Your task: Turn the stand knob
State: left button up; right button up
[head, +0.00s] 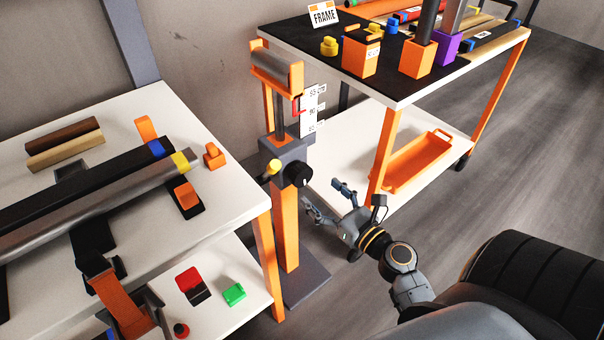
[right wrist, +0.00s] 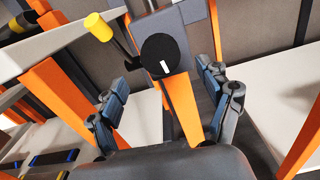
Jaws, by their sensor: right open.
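The stand (head: 287,225) is an orange post on a grey base plate, with a grey block and an orange roller cradle at its top. Its black round knob (head: 297,174) with a white mark faces my right arm. The knob also shows in the right wrist view (right wrist: 164,55), beyond and between my fingers. A yellow-ended lever (head: 273,167) sits left of the knob. My right gripper (head: 327,201) is open and empty, a little below and right of the knob, apart from it. My left gripper is not seen.
A white table (head: 230,190) with tubes stands left of the stand. A cart with a black top (head: 385,82) stands behind right, its orange leg (head: 384,155) near my right gripper. A scale plate (head: 308,112) is on the stand. Floor at right is free.

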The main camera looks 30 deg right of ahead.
aim_at(304, 178)
pick_arm(q)
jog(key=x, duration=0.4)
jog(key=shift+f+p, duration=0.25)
jog(key=shift+p, duration=0.15)
pick_arm(e)
jog(key=w, duration=0.8)
jog(key=shift+a, duration=0.3)
jog(key=shift+c, duration=0.5)
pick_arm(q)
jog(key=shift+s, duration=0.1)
pick_arm(e)
jog(key=c, duration=1.1)
